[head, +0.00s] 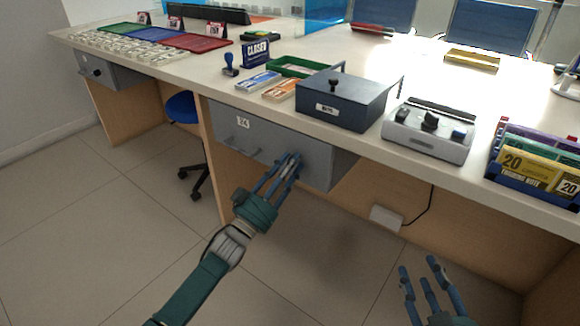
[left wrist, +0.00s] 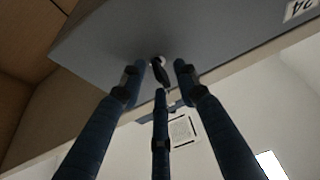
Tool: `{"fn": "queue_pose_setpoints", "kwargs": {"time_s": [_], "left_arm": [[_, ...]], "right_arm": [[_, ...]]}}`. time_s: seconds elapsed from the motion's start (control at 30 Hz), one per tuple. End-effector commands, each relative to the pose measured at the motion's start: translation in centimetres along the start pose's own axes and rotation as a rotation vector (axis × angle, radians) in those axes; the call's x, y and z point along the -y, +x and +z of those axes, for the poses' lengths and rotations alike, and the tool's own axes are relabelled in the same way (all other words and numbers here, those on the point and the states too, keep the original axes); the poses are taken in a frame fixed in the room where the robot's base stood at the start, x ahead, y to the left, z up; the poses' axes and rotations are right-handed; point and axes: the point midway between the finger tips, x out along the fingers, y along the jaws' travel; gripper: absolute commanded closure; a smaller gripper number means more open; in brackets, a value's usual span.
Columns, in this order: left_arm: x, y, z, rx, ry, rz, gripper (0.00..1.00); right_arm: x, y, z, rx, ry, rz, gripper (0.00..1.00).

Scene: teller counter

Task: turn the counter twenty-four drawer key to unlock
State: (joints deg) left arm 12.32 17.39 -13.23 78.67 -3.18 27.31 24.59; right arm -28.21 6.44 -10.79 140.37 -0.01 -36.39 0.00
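The grey drawer (head: 232,134) under the counter bears a "24" label (head: 243,122), which also shows in the left wrist view (left wrist: 301,9). Its front appears closed. In the left wrist view a small dark key (left wrist: 160,71) stands out from the drawer front. My left gripper (head: 290,160) is at the right part of this front. Its three fingers are spread around the key, with visible gaps and no clear contact; the fingers hide the key in the head view. My right gripper (head: 423,272) is open and empty, low at the bottom right, away from the counter.
Another grey drawer (head: 110,73) is at far left. A blue stool (head: 183,108) stands below; the floor in front is clear.

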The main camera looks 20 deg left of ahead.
Motion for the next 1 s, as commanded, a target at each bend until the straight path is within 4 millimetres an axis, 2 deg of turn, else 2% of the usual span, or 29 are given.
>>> {"fn": "queue_pose_setpoints", "kwargs": {"time_s": [0.23,0.27,0.4,0.77,1.0], "left_arm": [[0.0,0.11,0.01,0.001,0.0,0.0,0.69],[0.01,0.1,0.01,0.001,0.0,0.0,0.73],[0.02,0.08,0.01,0.0,0.0,0.0,1.0],[0.06,0.06,0.02,0.0,0.022,0.01,1.0],[0.19,0.04,0.08,0.001,0.132,0.054,1.0]], "right_arm": [[0.02,0.02,-0.13,-0.005,0.0,0.0,0.6],[0.02,0.02,-0.12,-0.005,0.0,0.0,0.6],[0.02,0.02,-0.1,-0.004,0.0,0.0,0.6],[0.01,0.03,-0.09,-0.005,0.0,0.0,0.6],[0.03,0.06,-0.64,-0.03,0.0,-0.001,0.6]]}}
